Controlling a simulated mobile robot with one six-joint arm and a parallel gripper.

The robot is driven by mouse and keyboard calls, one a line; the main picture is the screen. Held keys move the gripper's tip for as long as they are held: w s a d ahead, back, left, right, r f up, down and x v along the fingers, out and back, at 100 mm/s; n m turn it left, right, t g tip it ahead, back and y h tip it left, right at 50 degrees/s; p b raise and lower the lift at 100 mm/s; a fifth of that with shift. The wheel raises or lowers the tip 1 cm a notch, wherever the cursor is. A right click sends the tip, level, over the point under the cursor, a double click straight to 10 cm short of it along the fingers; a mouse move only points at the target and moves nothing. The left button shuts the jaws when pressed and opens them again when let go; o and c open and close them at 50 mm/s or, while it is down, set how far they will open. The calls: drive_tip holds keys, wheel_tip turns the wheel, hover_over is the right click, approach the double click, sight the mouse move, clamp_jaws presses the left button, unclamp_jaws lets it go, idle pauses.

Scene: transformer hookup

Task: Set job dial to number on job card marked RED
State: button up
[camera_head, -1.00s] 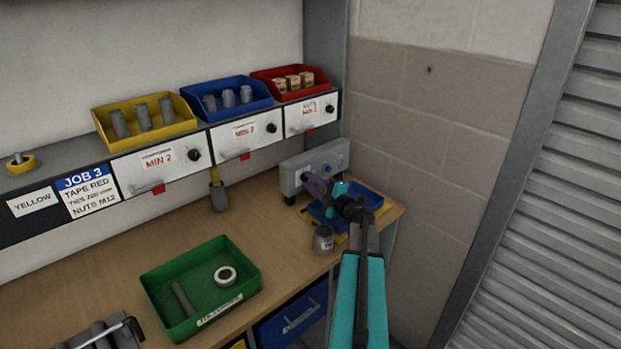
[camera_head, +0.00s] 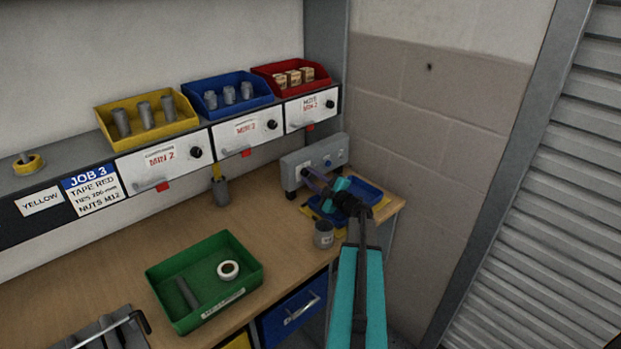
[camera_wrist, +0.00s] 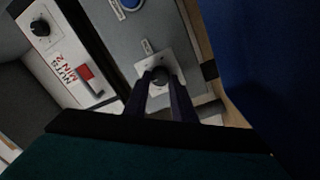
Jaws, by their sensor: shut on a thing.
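The job card (camera_head: 92,190) on the shelf front at left has a blue header reading JOB 3, with TAPE RED below it. A grey control box (camera_head: 315,163) stands at the back right of the bench. My gripper (camera_head: 306,174) reaches its front from the right. A blue button (camera_wrist: 130,3) shows on the same box.
A blue tray (camera_head: 366,189) lies beside the box, under my arm. A green tray (camera_head: 250,270) sits further left. Shelf drawers with other dark knobs (camera_head: 330,104) run above. A wall closes the right side.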

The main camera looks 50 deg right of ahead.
drive_tip(key=o, duration=1.1)
drive_tip(key=shift+c, duration=0.2)
drive_tip(key=shift+r, duration=0.15)
drive_tip(key=shift+r+b, duration=0.4)
drive_tip(key=shift+r, duration=0.3)
drive_tip(key=shift+s+a+r+b, duration=0.15)
drive_tip(key=shift+s+r+b, duration=0.05)
drive_tip(key=shift+r, duration=0.35)
drive_tip(key=shift+s+a+r+b, duration=0.1)
drive_tip(key=shift+s+r+b, duration=0.1)
drive_tip(key=shift+r, duration=0.3)
drive_tip(key=s+a+r+p, duration=0.1)
drive_tip(key=s+a+p, duration=0.3)
drive_tip(key=s+a, duration=0.4)
drive_tip(key=shift+s+a+r, duration=0.15)
drive_tip(key=shift+s, duration=0.65)
